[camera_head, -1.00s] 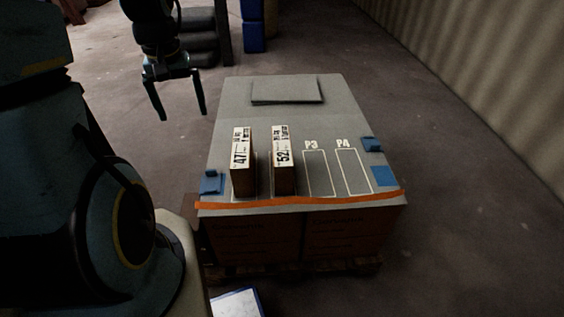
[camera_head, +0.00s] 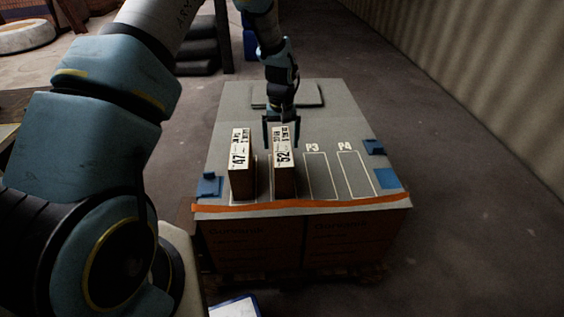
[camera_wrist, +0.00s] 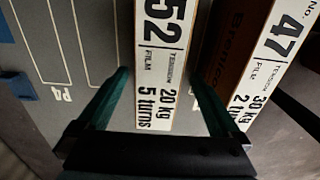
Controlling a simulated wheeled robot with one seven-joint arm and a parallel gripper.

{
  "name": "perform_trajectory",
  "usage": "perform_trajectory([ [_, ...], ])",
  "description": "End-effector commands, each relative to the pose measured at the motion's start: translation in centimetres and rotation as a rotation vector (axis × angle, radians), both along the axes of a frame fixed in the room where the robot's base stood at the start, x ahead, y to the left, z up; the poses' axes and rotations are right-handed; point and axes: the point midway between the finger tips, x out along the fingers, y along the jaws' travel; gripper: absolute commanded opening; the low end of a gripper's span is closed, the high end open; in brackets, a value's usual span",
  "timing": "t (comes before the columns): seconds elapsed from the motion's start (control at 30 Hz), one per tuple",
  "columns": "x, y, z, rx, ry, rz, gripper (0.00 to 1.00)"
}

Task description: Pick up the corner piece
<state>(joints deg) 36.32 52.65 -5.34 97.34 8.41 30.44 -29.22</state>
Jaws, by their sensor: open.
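My gripper (camera_head: 281,146) is open above the grey table top (camera_head: 225,120), at the far end of the block marked 52 (camera_head: 284,180). In the wrist view, the fingers of my gripper (camera_wrist: 161,73) lie on either side of the white label of block 52 (camera_wrist: 157,55); I cannot tell whether they touch it. Blue corner pieces sit at the table's edges: one at the left (camera_head: 209,185), one at the upper right (camera_head: 374,147), and a flat blue patch at the lower right (camera_head: 386,179). I cannot tell which is the corner piece meant.
A block marked 47 (camera_head: 241,180) stands upright left of block 52, with a narrow gap between. The outlined spaces P3 (camera_head: 318,180) and P4 (camera_head: 354,175) are empty. A flat grey slab (camera_head: 312,92) lies at the back. An orange strap (camera_head: 300,206) runs along the front edge.

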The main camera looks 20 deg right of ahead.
Motion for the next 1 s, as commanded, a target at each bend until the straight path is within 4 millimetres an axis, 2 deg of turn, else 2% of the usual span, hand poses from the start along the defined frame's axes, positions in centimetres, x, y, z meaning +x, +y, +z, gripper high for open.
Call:
perform_trajectory([
  [0.1, -0.1, 0.1, -1.4, 0.002, 0.002, 0.001, 1.00],
  [0.27, -0.2, 0.1, -2.3, 0.000, 0.001, 0.000, 1.00],
  [0.6, -0.7, 0.0, -6.7, 0.001, 0.001, 0.000, 1.00],
  [0.87, -0.6, 0.0, -7.1, 0.000, -0.001, 0.000, 1.00],
  [1.0, -0.6, 0.0, -7.0, 0.000, -0.001, 0.000, 0.86],
])
